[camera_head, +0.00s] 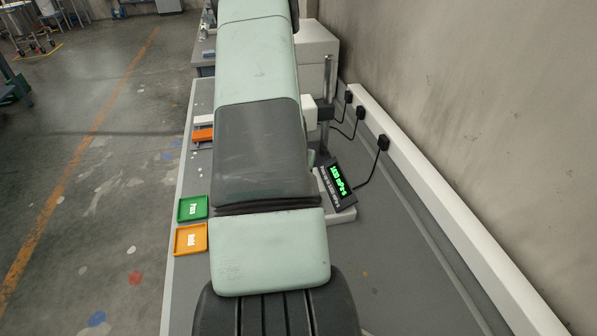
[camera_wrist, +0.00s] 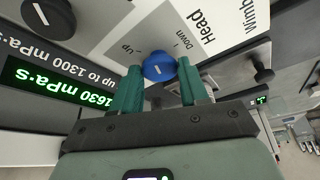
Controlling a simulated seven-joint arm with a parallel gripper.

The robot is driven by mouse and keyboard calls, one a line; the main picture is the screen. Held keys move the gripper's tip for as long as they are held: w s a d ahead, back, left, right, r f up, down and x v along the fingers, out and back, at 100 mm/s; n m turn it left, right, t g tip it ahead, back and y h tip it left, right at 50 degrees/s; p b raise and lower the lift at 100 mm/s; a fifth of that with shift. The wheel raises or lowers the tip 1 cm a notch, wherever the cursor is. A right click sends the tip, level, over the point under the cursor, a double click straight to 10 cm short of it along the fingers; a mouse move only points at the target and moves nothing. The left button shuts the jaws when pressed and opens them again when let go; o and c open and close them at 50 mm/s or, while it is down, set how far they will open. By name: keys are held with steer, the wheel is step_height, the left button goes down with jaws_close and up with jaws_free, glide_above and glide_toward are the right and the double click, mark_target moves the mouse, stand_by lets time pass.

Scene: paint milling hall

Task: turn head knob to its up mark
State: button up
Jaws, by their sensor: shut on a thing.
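The blue head knob (camera_wrist: 159,66) is at the upper middle of the wrist view, on a pale panel (camera_wrist: 215,27) printed "Head", with "Up" to the knob's upper left and "Down" to its upper right. In the head view my arm hides the knob and the gripper.
A black display (camera_head: 338,187) shows green digits; the wrist view reads 1630 mPa·s. A black knob (camera_wrist: 47,17) and another dark knob (camera_wrist: 262,72) flank the panel. Green (camera_head: 192,209) and orange (camera_head: 191,240) trays lie at the bench's left edge. A wall (camera_head: 480,120) bounds the right.

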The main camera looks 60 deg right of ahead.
steer(key=n, duration=0.1)
steer(key=n+t, duration=0.1)
steer(key=n, duration=0.1)
steer(key=n+y, duration=0.1)
steer(key=n, duration=0.1)
steer(key=shift+s+d+t, duration=0.25)
steer(key=shift+t, duration=0.15)
steer(key=shift+d+n+t+y, duration=0.1)
steer(key=shift+n+t+y, duration=0.25)
steer(key=shift+n, duration=0.9)
steer(key=shift+n+t+y, duration=0.15)
steer(key=shift+n+y, duration=0.3)
steer(key=shift+n, duration=0.8)
steer(key=o, duration=1.1)
steer(key=shift+c, duration=0.2)
steer(key=v, duration=1.1)
